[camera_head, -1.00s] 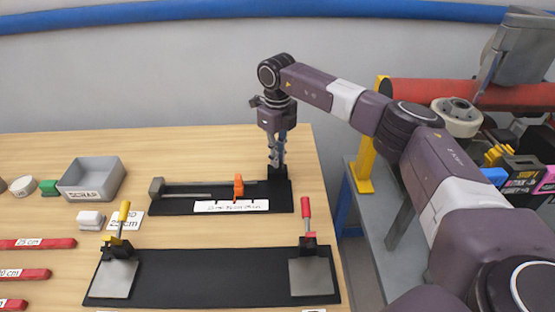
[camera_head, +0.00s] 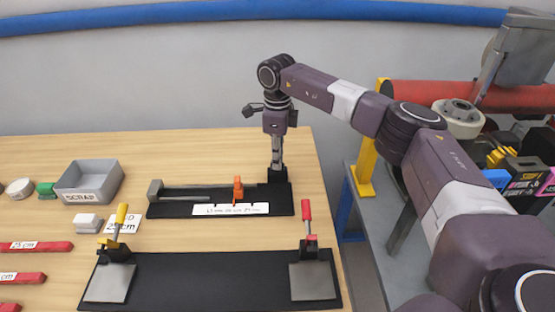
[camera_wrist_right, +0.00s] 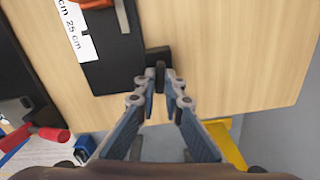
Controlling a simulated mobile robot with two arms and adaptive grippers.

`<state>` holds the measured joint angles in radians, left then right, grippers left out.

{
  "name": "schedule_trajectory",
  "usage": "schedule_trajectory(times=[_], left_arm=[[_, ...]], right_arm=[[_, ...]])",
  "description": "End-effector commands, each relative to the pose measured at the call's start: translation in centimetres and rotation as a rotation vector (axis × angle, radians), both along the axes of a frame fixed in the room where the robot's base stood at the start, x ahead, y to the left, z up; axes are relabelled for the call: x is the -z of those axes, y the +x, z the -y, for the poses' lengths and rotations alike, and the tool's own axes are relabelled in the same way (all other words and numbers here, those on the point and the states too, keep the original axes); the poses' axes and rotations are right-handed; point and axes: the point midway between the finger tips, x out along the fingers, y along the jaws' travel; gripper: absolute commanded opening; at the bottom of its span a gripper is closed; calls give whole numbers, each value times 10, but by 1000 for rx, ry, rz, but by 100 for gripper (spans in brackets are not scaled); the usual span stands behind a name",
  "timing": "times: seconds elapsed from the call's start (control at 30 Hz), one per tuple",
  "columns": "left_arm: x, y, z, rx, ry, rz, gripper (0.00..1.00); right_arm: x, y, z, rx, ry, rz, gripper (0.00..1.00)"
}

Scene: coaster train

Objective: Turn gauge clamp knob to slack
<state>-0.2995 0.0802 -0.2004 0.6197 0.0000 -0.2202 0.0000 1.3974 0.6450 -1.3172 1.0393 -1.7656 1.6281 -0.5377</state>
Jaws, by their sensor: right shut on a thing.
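The gauge (camera_head: 180,208) is a black base with a rail, a grey end block and an orange slider (camera_head: 238,189) standing beside a white printed scale. My right gripper (camera_head: 277,172) points straight down at the gauge's right end, shut on the dark clamp knob. In the right wrist view, the fingertips (camera_wrist_right: 160,72) close in at a black block (camera_wrist_right: 158,57) at the end of the gauge base. The fingers hide most of the knob, so its turn angle cannot be read. My left gripper is not in view.
A black fixture plate (camera_head: 210,280) lies in front, with a yellow-handled clamp (camera_head: 119,225) and a red-handled clamp (camera_head: 308,225) standing up. A grey scrap bin (camera_head: 90,183) and red bars (camera_head: 35,246) are at left. The table's right edge is close to the gauge.

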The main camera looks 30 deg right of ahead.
Motion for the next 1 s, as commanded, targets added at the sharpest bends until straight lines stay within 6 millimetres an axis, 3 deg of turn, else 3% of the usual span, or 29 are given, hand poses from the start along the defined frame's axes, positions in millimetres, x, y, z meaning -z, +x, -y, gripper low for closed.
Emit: schedule_trajectory(times=[0.33,0.4,0.53,0.83,1.0], left_arm=[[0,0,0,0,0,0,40],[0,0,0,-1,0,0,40],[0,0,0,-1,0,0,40],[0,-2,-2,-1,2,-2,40],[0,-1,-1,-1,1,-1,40]], right_arm=[[-2,2,0,-1,1,6,0],[-2,1,0,-1,1,6,14],[-1,1,0,-1,1,3,26],[-3,1,0,-1,1,2,26],[-25,1,0,-1,1,6,26]])
